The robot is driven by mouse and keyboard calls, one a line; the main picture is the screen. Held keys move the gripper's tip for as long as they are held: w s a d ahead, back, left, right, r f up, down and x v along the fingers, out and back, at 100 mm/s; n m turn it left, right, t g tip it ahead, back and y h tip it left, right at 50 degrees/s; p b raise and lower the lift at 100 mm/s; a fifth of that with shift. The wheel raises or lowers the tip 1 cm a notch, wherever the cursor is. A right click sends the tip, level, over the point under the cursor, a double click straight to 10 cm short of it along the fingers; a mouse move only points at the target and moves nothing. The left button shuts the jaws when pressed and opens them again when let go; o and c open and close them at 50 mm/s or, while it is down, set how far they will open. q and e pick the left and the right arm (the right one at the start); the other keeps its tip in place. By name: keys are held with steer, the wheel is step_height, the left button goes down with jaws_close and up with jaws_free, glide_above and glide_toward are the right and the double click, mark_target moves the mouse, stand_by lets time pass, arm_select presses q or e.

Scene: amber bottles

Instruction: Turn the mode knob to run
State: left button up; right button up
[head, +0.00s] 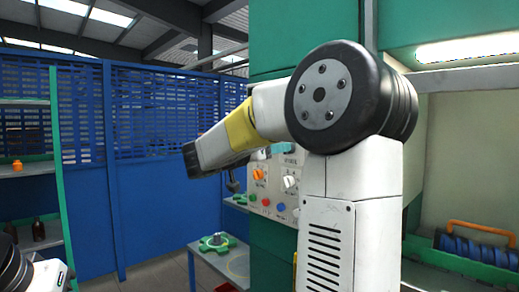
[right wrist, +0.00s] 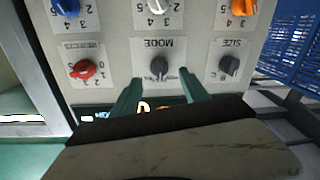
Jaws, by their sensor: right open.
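The black mode knob (right wrist: 159,67) sits on a pale plate marked MODE, which appears upside down in the right wrist view. My right gripper (right wrist: 158,78) is open, with its two green fingers apart below and to either side of the knob in the picture. Nothing is between the fingers, and I cannot tell how far the tips are from the panel. In the head view my right arm covers part of the control panel (head: 289,159), and the mode knob cannot be made out there. My left gripper is not in view.
In the right wrist view, a red knob (right wrist: 84,69) is left of the mode knob and a dark size knob (right wrist: 229,65) right. Blue (right wrist: 66,7), white (right wrist: 158,5) and orange (right wrist: 242,6) knobs line the top.

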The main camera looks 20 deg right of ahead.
steer(key=x, duration=0.5)
steer(key=shift+s, duration=0.1)
steer(key=shift+c, duration=0.2)
jaws_close()
